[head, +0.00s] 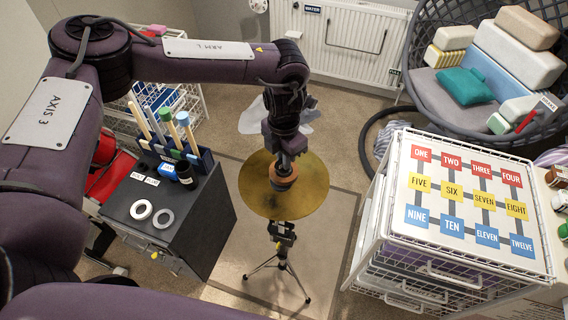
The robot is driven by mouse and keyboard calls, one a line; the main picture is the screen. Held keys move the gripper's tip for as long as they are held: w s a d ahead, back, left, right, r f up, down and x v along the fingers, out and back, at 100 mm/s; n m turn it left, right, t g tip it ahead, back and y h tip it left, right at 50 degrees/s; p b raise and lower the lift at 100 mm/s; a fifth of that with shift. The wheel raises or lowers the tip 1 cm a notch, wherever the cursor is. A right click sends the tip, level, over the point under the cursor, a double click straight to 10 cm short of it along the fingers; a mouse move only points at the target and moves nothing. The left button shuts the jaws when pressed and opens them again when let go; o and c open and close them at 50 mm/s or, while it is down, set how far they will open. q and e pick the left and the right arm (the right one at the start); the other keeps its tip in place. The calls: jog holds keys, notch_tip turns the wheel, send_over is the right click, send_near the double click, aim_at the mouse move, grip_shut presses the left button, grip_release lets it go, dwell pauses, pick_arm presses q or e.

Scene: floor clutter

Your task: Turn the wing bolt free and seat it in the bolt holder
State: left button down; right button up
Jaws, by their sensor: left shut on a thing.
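A brass cymbal (256,198) lies on top of a tripod stand (283,262). My left gripper (285,162) points down over the middle of the cymbal. It is shut on the wing bolt, which its fingers and wrist hide. A round orange-brown disc (283,180) shows just below the fingers, at the cymbal's centre. A small dark cup (184,174) stands on the black cabinet near two small labels; I cannot tell whether it is the bolt holder. My right gripper is not in view.
The black cabinet (200,222) bears two pale rings (140,209) and a blue rack (196,156) of sticks. A white wire drawer unit (380,222) with numbered cards stands right. A cushioned round chair (480,75) is behind. Floor around the stand is mostly clear.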

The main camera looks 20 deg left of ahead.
pick_arm(q)
jog(key=n+p, duration=0.1)
jog(key=n, duration=0.2)
jog(key=shift+n+p, duration=0.75)
jog(key=shift+n, duration=0.75)
jog(key=shift+n+p, duration=0.9)
jog(key=shift+n, duration=0.7)
jog(key=shift+n+p, duration=0.7)
jog(key=shift+n, duration=0.6)
